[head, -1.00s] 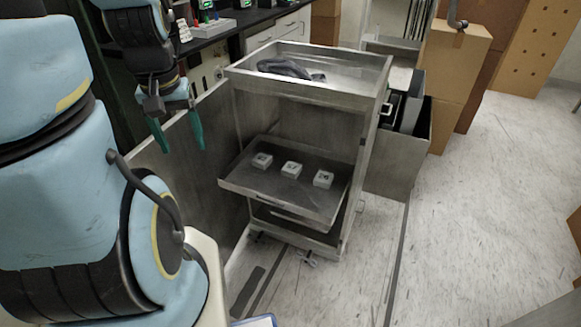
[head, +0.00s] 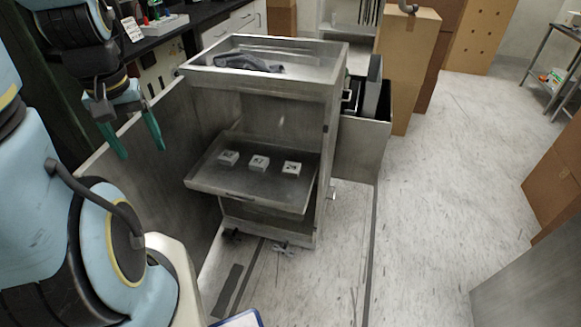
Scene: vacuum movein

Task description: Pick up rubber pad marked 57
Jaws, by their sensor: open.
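The left pad (head: 228,157) and the right pad (head: 291,168) also bear dark markings that I cannot read surely. My gripper (head: 141,151) has green fingers, spread open and empty. It hangs in the air to the left of the cart in the picture, apart from the pads.
The cart's top tray (head: 300,60) holds a dark tool (head: 247,63). Grey metal panels (head: 157,160) stand left of the cart, and an open bin (head: 362,140) stands behind right. Cardboard boxes (head: 407,65) stand farther back.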

